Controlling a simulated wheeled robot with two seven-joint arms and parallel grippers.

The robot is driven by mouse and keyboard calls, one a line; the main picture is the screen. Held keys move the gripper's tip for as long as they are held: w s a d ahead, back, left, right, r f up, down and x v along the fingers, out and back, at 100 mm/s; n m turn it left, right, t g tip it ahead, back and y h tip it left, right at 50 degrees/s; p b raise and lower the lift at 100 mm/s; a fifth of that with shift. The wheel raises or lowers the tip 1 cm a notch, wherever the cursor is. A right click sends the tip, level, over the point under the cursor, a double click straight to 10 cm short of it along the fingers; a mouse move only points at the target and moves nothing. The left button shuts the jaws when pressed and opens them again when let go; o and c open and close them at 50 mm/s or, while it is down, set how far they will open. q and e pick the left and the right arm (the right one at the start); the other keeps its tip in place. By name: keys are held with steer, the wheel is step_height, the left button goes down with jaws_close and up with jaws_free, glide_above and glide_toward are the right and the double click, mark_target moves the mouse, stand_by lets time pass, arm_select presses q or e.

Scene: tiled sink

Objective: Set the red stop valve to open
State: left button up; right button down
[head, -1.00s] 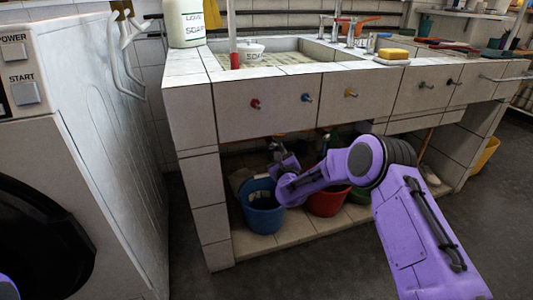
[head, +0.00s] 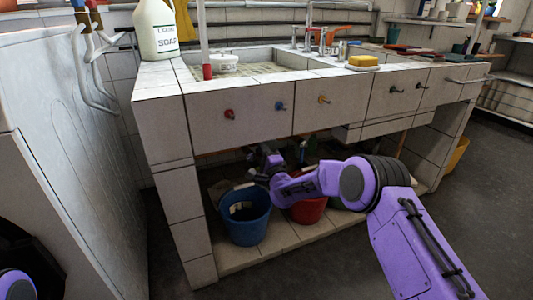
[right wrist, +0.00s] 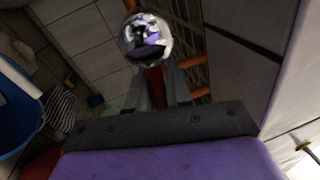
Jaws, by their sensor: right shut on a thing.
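My right arm reaches into the space under the tiled sink. Its gripper (head: 272,163) shows small and dark there in the head view. In the right wrist view the gripper (right wrist: 156,88) is shut on a narrow red part, which I take as the handle of the red stop valve (right wrist: 155,80). A shiny round metal piece (right wrist: 145,38) is just beyond the fingertips. The fingers and the dim light hide much of the valve, so I cannot tell its exact setting. My left gripper is out of view.
Copper-coloured pipes (right wrist: 194,62) run close beside the fingers. A blue bucket (head: 246,228) and a red bucket (head: 308,210) stand on the tiled ledge below my forearm. The sink's front panel (head: 255,97) with coloured knobs hangs above. A white appliance (head: 70,150) is at left.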

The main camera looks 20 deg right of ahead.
steer(key=shift+r+n+y, duration=0.25)
steer(key=shift+n+y, duration=0.15)
steer(key=shift+n, duration=0.5)
steer(key=c, duration=1.1)
jaws_free()
steer(key=shift+r, duration=0.1)
steer(key=shift+s+p, duration=0.1)
steer(key=shift+p, duration=0.2)
steer(key=s+p, duration=0.1)
steer(key=s, duration=0.2)
steer(key=s+f, duration=0.1)
steer(key=s, duration=0.2)
steer(key=s+f+p, duration=0.1)
steer(key=s, duration=0.3)
steer(key=shift+s+d+p, duration=0.1)
steer(key=shift+d+p, duration=0.2)
